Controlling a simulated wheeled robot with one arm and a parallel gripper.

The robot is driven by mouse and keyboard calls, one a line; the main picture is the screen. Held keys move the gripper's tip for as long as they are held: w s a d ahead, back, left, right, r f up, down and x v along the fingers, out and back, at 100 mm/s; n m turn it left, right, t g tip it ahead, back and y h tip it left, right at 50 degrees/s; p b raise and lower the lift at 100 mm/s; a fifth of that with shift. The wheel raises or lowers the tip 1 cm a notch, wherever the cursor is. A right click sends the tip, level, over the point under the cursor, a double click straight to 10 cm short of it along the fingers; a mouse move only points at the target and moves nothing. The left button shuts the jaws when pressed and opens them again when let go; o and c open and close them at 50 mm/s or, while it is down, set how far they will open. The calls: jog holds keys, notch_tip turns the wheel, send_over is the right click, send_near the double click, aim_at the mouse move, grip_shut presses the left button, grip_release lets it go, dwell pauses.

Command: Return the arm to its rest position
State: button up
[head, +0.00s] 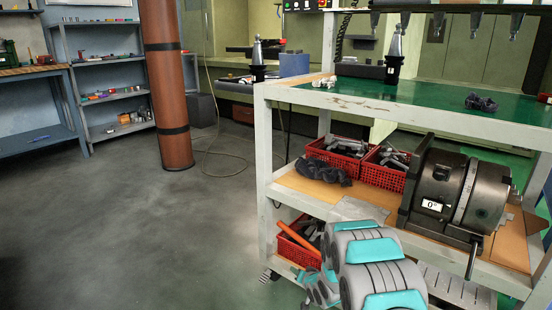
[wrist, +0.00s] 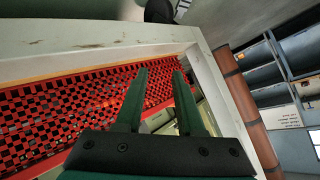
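My arm, with grey and teal links, shows at the bottom of the head view, reaching toward the lower part of the tooling cart (head: 265,165). My gripper (wrist: 160,75) shows clearly only in the wrist view. Its two dark green fingers are apart, and I see nothing held between them. A red perforated crate (wrist: 60,110) lies beyond and to the left of the fingers. I cannot tell whether the fingers touch it. In the head view, arm links hide the gripper.
A black rotary device (head: 440,190) and red bins (head: 335,155) stand on the middle shelf. A brown column (head: 165,85) stands left. The floor at left is clear.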

jog(key=s+d+r+n+g+h+p, duration=0.1)
jog(key=s+d+r+g+h+p, duration=0.3)
jog(key=s+r, duration=0.6)
jog(key=s+d+r+g+b, duration=0.1)
jog(key=s+d+r+g, duration=0.1)
jog(key=s+d+r, duration=0.6)
jog(key=s+a+r+g+p, duration=0.1)
jog(key=s+r, duration=0.4)
jog(key=s, duration=0.7)
jog(key=s+a+r+n+g+p, duration=0.1)
jog(key=s+r, duration=0.5)
jog(key=s, duration=0.7)
jog(key=s+a+r+n+g+p, duration=0.1)
jog(key=s+a+r+g, duration=0.2)
jog(key=s, duration=1)
notch_tip(320, 180, up, 3)
jog(key=shift+s+a+r+g+y, duration=0.2)
jog(key=shift+s+g+y, duration=0.1)
jog(key=shift+g, duration=0.6)
jog(key=shift+w, duration=0.1)
